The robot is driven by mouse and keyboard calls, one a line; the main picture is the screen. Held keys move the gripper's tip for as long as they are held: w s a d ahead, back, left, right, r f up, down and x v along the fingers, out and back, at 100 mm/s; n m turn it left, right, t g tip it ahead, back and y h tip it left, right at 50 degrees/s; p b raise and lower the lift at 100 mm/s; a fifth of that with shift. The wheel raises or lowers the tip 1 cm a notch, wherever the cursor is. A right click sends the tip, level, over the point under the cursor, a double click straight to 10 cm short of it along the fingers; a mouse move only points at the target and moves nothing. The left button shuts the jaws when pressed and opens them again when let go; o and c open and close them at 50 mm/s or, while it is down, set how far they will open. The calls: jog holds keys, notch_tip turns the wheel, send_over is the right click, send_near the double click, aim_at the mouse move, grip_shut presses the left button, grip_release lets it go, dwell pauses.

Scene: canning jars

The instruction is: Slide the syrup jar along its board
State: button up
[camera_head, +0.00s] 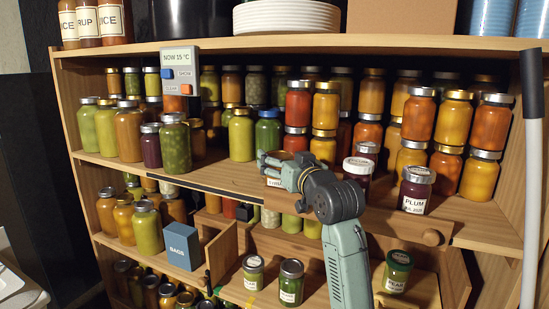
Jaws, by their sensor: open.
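My gripper (270,165) is at the front of the middle shelf, with its fingers toward the left. It is open. A jar with a pale label (276,182) is right at the fingers. My gripper hides much of it, and its lettering is too small to read surely, so I cannot tell whether it is the syrup jar or whether the fingers touch it. A wooden board (405,228) with a round knob (432,237) lies along the shelf front, partly hidden by my arm. A dark jar labelled PLUM (415,190) stands near its right end.
Rows of filled jars crowd the shelf behind. Another dark red jar (358,172) stands right of my gripper. A display reading NOW 15 °C (180,70) hangs at left. Below are a BAGS box (181,246) and small jars (291,282). A pale pole (532,190) stands at right.

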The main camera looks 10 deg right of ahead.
jog(key=d+h, duration=0.1)
jog(key=d, duration=0.1)
jog(key=s+d+h, duration=0.1)
jog(key=d, duration=0.1)
jog(key=d+m, duration=0.1)
jog(key=d, duration=0.1)
jog(key=shift+s+r+h, duration=0.1)
jog(key=shift+s+h, duration=0.1)
jog(key=shift+h, duration=0.2)
jog(key=s, duration=0.1)
jog(key=s+y, duration=0.1)
jog(key=s, duration=0.1)
jog(key=shift+s+f, duration=0.15)
jog(key=shift+f, duration=0.15)
jog(key=shift+n+y, duration=0.4)
jog(key=shift+y, duration=0.4)
jog(key=s+a, duration=0.2)
jog(key=a, duration=0.1)
jog(key=shift+s+a+r, duration=0.1)
jog(key=shift+s+r, duration=0.1)
jog(key=shift+s, duration=0.05)
jog(key=shift+s+a, duration=0.25)
jog(key=shift+a, duration=0.2)
jog(key=shift+y, duration=0.3)
jog(key=shift+s+f, duration=0.1)
